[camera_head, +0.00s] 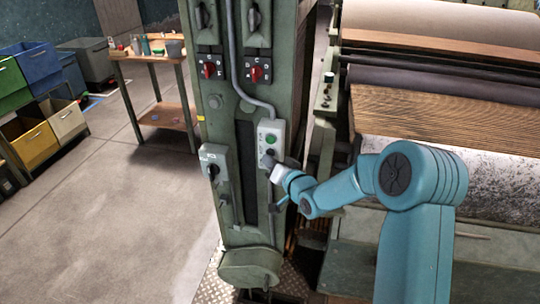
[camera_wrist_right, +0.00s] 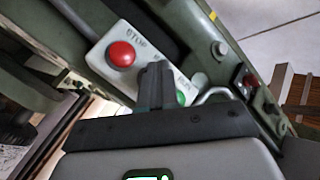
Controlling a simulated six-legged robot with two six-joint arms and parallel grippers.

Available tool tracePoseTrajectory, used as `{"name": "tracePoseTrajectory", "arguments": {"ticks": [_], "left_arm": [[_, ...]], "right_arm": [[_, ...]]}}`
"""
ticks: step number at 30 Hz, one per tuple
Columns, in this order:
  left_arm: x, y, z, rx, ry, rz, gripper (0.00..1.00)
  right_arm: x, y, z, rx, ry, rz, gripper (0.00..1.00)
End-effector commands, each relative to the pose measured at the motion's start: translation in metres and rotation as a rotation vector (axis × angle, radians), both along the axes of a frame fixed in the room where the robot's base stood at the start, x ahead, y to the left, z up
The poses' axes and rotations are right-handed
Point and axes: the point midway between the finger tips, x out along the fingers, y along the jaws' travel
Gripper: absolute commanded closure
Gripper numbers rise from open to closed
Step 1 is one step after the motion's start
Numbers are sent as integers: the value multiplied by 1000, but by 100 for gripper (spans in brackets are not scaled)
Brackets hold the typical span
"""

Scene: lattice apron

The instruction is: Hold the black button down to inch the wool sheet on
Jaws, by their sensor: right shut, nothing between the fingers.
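A pale control box (camera_head: 264,134) is fixed to the green machine post, with a green button (camera_head: 271,139) near its top. In the wrist view the box carries a red STOP button (camera_wrist_right: 121,54) and a green RUN button (camera_wrist_right: 180,98). My right gripper (camera_head: 269,160) is shut and empty, its fingertips (camera_wrist_right: 156,72) over the box between red and green. The black button is not clearly visible there, and I cannot tell whether the tips touch it. A speckled whitish surface (camera_head: 500,190), perhaps the wool sheet, lies on the machine at right. My left gripper is out of view.
Red rotary switches (camera_head: 209,69) sit higher on the post (camera_head: 228,190). A grey switch box (camera_head: 214,160) is left of the control box. Bins (camera_head: 36,144) and a bench (camera_head: 150,58) stand left; floor between is clear.

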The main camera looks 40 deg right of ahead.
Motion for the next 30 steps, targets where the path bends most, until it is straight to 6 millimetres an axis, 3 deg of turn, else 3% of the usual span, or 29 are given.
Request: {"name": "tracePoseTrajectory", "arguments": {"ticks": [30], "left_arm": [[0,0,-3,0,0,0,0]], "right_arm": [[6,-7,0,1,-1,-1,100]]}}
